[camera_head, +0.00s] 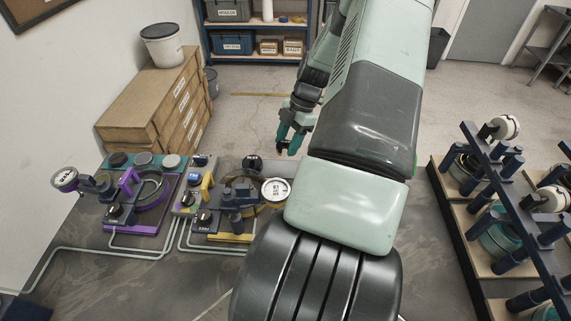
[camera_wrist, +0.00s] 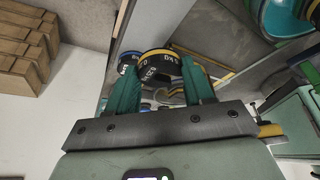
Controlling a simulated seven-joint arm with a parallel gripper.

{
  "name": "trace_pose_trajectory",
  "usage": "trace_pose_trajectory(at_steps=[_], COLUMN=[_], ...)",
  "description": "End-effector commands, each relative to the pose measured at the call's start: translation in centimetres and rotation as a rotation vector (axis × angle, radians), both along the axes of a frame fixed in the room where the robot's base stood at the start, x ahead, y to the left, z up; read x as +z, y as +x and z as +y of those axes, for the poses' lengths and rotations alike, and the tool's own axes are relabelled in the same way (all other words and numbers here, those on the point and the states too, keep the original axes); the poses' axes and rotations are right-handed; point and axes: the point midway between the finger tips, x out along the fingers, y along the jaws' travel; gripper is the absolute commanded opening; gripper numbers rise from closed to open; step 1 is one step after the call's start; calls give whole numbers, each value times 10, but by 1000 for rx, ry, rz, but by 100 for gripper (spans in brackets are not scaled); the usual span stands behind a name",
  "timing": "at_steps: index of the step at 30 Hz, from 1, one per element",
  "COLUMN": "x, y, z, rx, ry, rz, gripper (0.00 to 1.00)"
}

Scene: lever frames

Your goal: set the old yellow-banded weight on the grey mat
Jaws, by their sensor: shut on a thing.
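The yellow-banded weight (camera_wrist: 158,68) is a short black cylinder with pale lettering and a yellow stripe near its upper rim. My gripper (camera_wrist: 160,88) is shut on it, with one teal finger on each side in the wrist view. In the head view my gripper (camera_head: 289,143) hangs near the far edge of the bench, left of my arm. The weight is too small and covered there to make out clearly. I cannot pick out the grey mat for certain in either view; my arm hides part of the bench.
A purple-based lever station (camera_head: 137,205) and a yellow-based one (camera_head: 228,222) stand on the dark bench (camera_head: 85,250). A round white dial (camera_head: 275,189) is near the second. A rack with blue pegs (camera_head: 500,190) stands right. Wooden boxes (camera_head: 155,105) are behind left.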

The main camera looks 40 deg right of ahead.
Motion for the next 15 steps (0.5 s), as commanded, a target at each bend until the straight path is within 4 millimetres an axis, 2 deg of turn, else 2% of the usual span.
trace_pose_trajectory(at_steps=[1,4,11,15], x=[-11,-28,-48,-67], y=[0,0,0,0], z=[1,1,1,1], rx=[0,0,1,0], ry=[2,1,0,1], rz=[3,1,1,1], gripper=[5,5,5,5])
